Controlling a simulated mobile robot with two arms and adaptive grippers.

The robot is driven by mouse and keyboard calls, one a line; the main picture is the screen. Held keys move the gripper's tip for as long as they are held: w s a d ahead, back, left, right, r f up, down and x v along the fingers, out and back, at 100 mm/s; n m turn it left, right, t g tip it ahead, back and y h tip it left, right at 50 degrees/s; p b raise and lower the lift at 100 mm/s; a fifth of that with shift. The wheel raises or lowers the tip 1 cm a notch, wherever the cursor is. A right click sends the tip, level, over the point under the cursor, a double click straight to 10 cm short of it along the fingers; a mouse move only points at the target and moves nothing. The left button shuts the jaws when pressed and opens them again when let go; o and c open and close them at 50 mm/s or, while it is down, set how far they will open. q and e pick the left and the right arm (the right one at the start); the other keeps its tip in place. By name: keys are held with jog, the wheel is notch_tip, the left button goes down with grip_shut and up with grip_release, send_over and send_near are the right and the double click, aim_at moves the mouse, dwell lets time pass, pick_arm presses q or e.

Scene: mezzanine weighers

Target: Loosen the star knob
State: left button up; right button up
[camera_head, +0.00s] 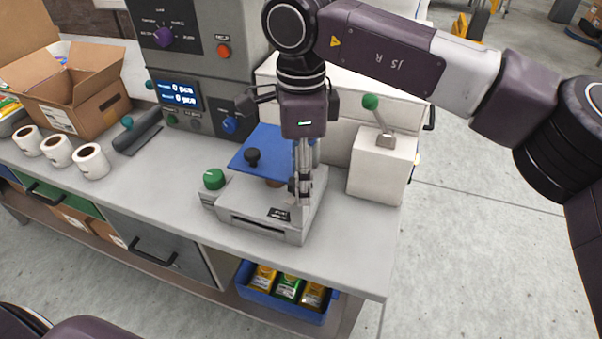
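A grey bench device (252,205) with a blue plate (262,140) stands on the bench. A small black knob (252,158) sits at the plate's left side; I cannot tell for sure if it is the star knob. A larger green knob (213,179) is at the device's left end. My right gripper (302,190) points down over the right part of the device and hides some of it. Its fingers look close together, but I cannot tell whether they hold anything. A small dark part shows beside the fingertips. My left gripper is out of view; only part of my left arm shows at the lower left.
A white block with a green-tipped lever (384,165) stands right of the device. A grey control cabinet (205,65) rises behind. White rolls (92,161) and an open cardboard box (75,90) are at left. A blue bin (270,299) of packets sits under the bench's front edge.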

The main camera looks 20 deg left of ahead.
notch_tip(320, 180, up, 12)
dwell(0.5)
dwell(0.3)
